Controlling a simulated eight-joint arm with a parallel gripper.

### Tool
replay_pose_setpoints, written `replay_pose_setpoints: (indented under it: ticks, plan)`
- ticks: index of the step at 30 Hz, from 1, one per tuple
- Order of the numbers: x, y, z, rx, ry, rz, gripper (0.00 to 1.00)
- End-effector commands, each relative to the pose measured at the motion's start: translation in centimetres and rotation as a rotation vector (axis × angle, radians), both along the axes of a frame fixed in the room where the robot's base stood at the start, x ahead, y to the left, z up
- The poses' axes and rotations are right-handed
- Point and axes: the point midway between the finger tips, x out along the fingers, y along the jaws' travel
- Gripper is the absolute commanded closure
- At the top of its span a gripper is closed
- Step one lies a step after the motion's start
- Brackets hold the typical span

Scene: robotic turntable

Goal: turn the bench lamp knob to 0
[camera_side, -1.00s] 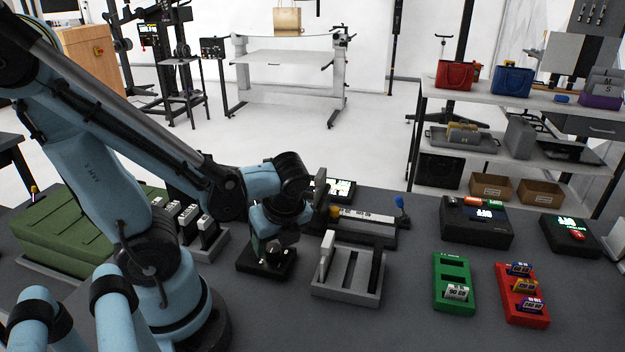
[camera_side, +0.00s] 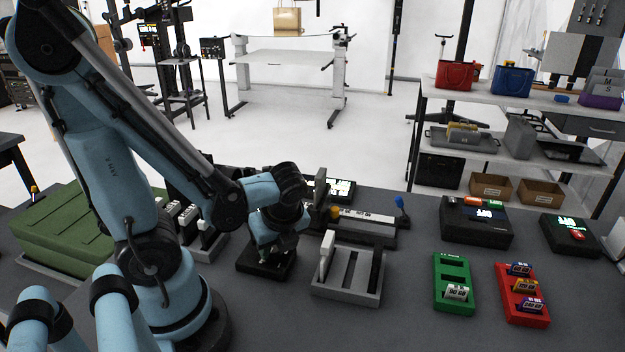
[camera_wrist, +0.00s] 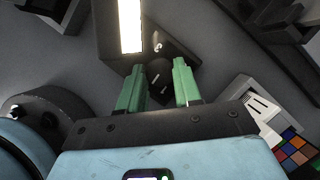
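The bench lamp is a dark box (camera_side: 250,264) below my gripper in the side view. In the wrist view its dark body (camera_wrist: 108,38) carries a bright white strip (camera_wrist: 130,25). A dark round knob (camera_wrist: 158,74) with a pale mark sits at its near end, with small pale marks by it that are too small to read. My gripper (camera_wrist: 164,66) has two green fingers standing apart, one on each side of the knob in the picture. I cannot tell whether they touch it. In the side view my gripper (camera_side: 268,252) is just over the box and hides the knob.
A grey slotted rack (camera_side: 345,290) stands close to the right of the lamp. Behind it is a grey device with a blue-tipped lever (camera_side: 401,205). White-topped blocks in a holder (camera_side: 205,232) stand to the left. Green (camera_side: 453,270) and red (camera_side: 515,278) trays lie farther right.

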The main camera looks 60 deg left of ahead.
Motion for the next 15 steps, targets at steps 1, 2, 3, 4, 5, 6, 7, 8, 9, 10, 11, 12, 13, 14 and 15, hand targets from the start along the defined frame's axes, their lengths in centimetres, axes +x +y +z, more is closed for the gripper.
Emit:
replay_pose_setpoints:
  ticks: [1,2,3,4,5,6,7,8,9,10,11,12,13,14,15]
  plan:
    - [0.00,0.00,0.01,0.000,0.000,0.000,0.87]
    - [0.00,0.00,0.01,0.000,0.000,0.000,0.92]
    - [0.00,0.00,0.01,0.000,0.000,0.000,0.97]
    - [0.00,0.00,0.01,0.000,0.000,0.000,0.97]
    - [0.00,0.00,0.01,0.000,0.000,0.001,0.97]
    - [0.01,0.00,0.01,0.000,0.000,0.002,0.97]
    - [0.01,0.00,0.01,0.000,0.000,0.004,0.97]
    - [0.02,0.00,0.01,0.000,0.000,0.008,0.97]
    - [0.03,0.00,0.01,0.000,0.000,0.013,0.97]
    - [0.04,0.00,0.01,0.000,0.000,0.018,0.97]
    - [0.06,0.00,0.01,0.000,0.000,0.026,0.97]
    - [0.08,0.00,0.01,0.000,0.000,0.039,0.97]
    - [0.10,0.00,0.01,0.000,0.000,0.051,0.97]
    - [0.10,0.00,0.01,0.000,0.001,0.063,0.97]
    - [0.11,0.00,0.01,0.000,0.001,0.084,0.97]
